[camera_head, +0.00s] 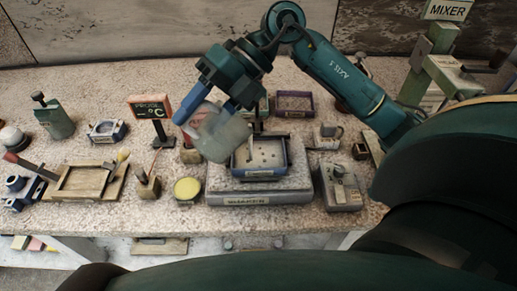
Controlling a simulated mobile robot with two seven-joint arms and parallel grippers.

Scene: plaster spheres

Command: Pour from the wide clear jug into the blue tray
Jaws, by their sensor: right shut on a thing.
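The wide clear jug (222,138) is tilted in the air, with its lower right end beside and partly over the left side of the blue tray. Something reddish shows through its wall. My right gripper (208,92) is shut on the jug from above; its fingers partly hide the jug's upper part. The blue tray (286,172) sits level on a grey scale-like block (225,190) in the middle of the bench. A few small dark specks show on its floor. My left gripper is not in view.
A sign on a post (151,108) and a yellow-topped round pot (187,190) stand left of the tray. A purple tray (294,104) lies behind it. A grey device (341,187) stands to the right. A wooden tray (90,183) lies at left.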

